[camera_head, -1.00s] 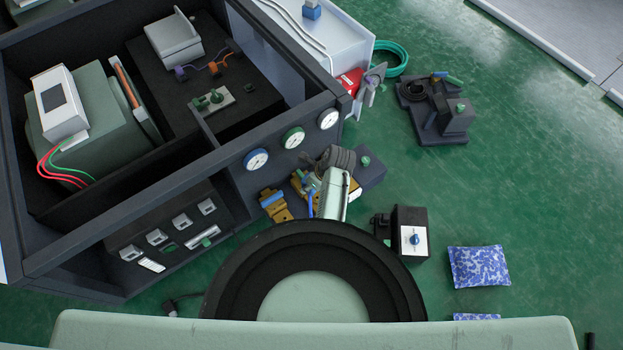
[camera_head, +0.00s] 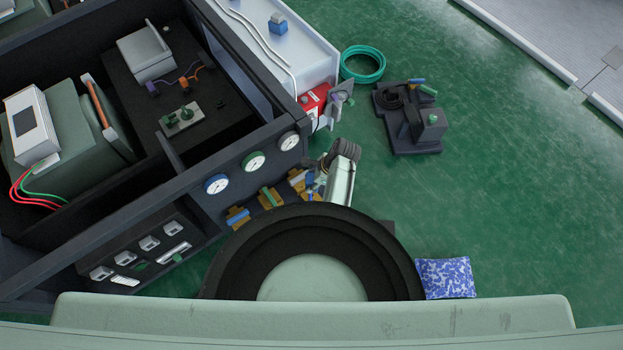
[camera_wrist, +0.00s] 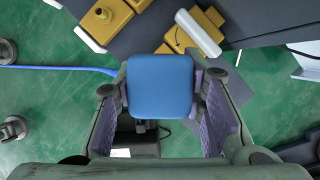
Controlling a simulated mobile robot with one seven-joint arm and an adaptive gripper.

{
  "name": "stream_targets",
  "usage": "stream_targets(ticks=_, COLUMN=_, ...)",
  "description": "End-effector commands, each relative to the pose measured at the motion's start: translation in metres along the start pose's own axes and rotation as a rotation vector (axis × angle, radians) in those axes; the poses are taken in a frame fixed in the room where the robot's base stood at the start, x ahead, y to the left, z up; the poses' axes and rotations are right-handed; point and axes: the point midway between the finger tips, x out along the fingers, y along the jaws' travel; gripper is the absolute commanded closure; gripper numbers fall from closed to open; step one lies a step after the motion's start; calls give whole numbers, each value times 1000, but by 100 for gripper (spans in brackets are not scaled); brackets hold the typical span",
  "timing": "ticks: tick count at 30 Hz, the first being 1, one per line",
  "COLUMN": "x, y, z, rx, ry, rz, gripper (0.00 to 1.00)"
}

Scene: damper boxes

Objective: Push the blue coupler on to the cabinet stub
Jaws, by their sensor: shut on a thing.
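My gripper (camera_wrist: 160,88) is shut on the blue coupler (camera_wrist: 160,80), a rounded blue block held between its purple pads in the wrist view. A blue hose (camera_wrist: 60,69) runs off to the left. Just above the coupler in the wrist view is a brass-yellow fitting (camera_wrist: 210,17) with a white cylinder (camera_wrist: 199,33) across it. Whether coupler and fitting touch, I cannot tell. In the head view my arm largely hides the gripper and the coupler, beside the cabinet (camera_head: 190,212) front.
Brass fittings with blue (camera_head: 236,216) and green (camera_head: 269,198) tops line the cabinet's gauge face. A red box (camera_head: 314,103), green hose coil (camera_head: 362,64), dark fixture (camera_head: 410,135) and blue-white pouch (camera_head: 445,278) are nearby. Green floor (camera_head: 530,170) is open on the right.

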Motion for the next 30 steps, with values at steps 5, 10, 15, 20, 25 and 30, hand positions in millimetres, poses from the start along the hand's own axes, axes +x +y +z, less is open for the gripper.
stream_targets(ticks=5, x=10, y=0, z=-4, rx=0, ry=0, rz=0, gripper=96)
stream_targets(ticks=10, x=25, y=0, z=-11, rx=1, ry=0, rz=1, gripper=96)
stream_targets(ticks=15, x=43, y=0, z=-18, rx=1, ry=0, rz=-1, gripper=96)
stream_targets(ticks=20, x=56, y=0, z=-23, rx=0, ry=0, rz=-1, gripper=96)
stream_targets(ticks=25, x=61, y=0, z=-25, rx=0, ry=0, rz=-1, gripper=96)
stream_targets(ticks=30, x=60, y=0, z=-25, rx=1, ry=0, rz=0, gripper=96)
